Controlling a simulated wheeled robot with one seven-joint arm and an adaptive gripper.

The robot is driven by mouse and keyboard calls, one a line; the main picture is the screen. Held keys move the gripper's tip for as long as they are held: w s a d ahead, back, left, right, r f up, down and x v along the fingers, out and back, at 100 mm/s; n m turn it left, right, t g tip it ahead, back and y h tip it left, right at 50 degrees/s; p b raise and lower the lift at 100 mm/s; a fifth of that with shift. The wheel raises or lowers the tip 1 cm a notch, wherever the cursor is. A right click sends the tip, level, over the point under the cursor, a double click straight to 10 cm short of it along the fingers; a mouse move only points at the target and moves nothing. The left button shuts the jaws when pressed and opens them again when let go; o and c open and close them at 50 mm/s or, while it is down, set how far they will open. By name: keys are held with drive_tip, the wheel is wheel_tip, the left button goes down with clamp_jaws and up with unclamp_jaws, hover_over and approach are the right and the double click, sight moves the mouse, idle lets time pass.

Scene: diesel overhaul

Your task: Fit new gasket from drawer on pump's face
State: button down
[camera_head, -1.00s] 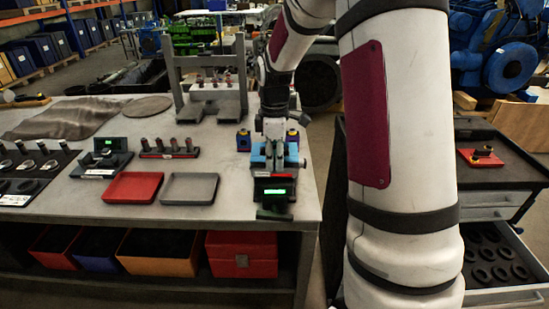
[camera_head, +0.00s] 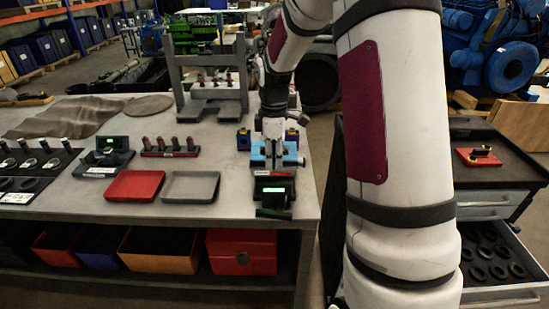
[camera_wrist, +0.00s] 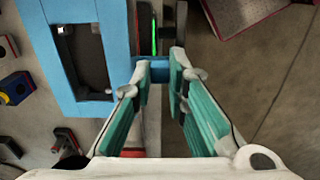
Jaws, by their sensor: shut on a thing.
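My gripper (camera_wrist: 161,70) is over the front of the bench in the wrist view, its green-padded fingers shut on a narrow blue part (camera_wrist: 155,72). This part adjoins a blue block (camera_wrist: 69,12) with a dark rectangular opening. In the head view my gripper (camera_head: 274,146) points down at the blue-topped fixture (camera_head: 258,157) with a lit green display. The fingertips are too small to make out there. Several dark ring gaskets (camera_head: 498,271) lie in the open drawer (camera_head: 508,294) at lower right. I cannot tell which part is the pump's face.
A red tray (camera_head: 134,186) and a grey tray (camera_head: 190,187) lie left of the fixture. A grey press frame (camera_head: 178,90) stands behind. A dark-topped cabinet (camera_head: 515,178) stands right of my arm. Bare floor (camera_wrist: 270,90) lies right of the gripper in the wrist view.

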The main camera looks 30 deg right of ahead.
drive_tip(key=shift+f, duration=0.95)
idle(0.9)
drive_tip(key=c, duration=1.5)
unclamp_jaws()
drive_tip(key=shift+r, duration=0.15)
wheel_tip(320, 180, up, 12)
drive_tip(key=shift+f, duration=0.15)
